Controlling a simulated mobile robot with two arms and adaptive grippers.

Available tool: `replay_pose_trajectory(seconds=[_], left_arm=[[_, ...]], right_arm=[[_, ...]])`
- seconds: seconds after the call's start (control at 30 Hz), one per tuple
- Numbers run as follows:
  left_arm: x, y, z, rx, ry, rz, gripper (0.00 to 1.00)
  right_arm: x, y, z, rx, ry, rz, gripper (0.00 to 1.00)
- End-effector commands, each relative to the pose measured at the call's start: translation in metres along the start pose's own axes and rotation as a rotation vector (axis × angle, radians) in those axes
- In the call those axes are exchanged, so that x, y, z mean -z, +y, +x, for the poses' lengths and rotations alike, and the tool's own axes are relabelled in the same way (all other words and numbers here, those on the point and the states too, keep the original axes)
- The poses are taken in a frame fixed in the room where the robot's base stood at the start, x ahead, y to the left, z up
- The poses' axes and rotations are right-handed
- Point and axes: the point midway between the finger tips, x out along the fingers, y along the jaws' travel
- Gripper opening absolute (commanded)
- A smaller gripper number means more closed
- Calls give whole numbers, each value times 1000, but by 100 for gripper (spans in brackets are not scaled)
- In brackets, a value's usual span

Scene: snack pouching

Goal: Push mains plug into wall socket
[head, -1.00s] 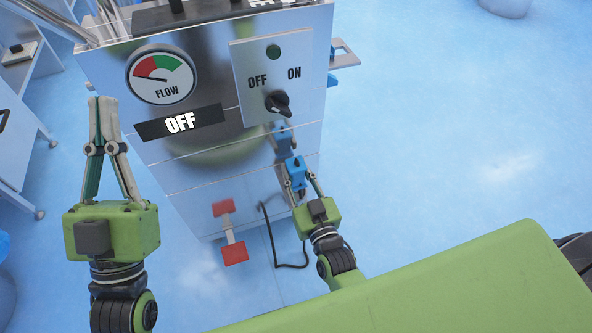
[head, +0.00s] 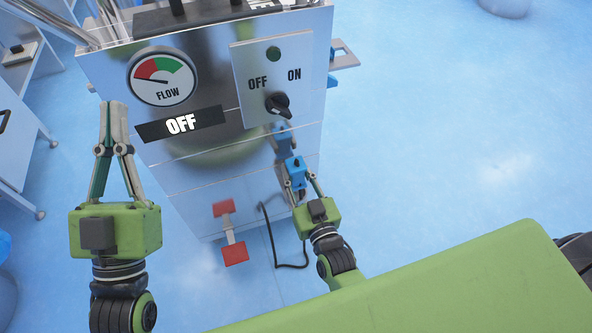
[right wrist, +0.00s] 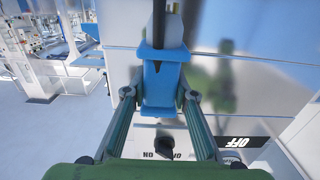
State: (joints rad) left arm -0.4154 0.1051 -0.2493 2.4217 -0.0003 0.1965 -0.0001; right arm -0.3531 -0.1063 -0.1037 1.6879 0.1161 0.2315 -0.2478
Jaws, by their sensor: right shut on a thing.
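My right gripper (head: 297,176) is shut on the blue mains plug (head: 295,164) close to the shiny front of the steel machine. In the right wrist view the plug (right wrist: 161,85) sits between both fingers, with a dark cable (right wrist: 159,25) leaving it. A second blue shape (head: 281,138) shows just beyond the plug, below the knob; I cannot tell whether it is the socket or a reflection. No plug pins are visible, and contact with the machine is unclear. My left gripper (head: 113,106) is empty, its fingertips together, left of the gauge.
The machine front carries a flow gauge (head: 162,77), an OFF sign (head: 181,124) and a switch plate (head: 262,55) with its knob (head: 278,104) under OFF/ON lettering. A red pedal (head: 235,255) is low in front. A black cable (head: 276,262) hangs near the floor. Right floor is clear.

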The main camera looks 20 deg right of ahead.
Motion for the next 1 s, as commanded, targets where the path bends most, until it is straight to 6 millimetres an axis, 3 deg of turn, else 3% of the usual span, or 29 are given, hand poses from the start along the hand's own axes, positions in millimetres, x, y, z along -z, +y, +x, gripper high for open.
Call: replay_pose_trajectory(seconds=[1.0], left_arm=[[-50,-7,-6,12,-246,11,0]], right_arm=[[9,0,0,0,1,-1,3]])
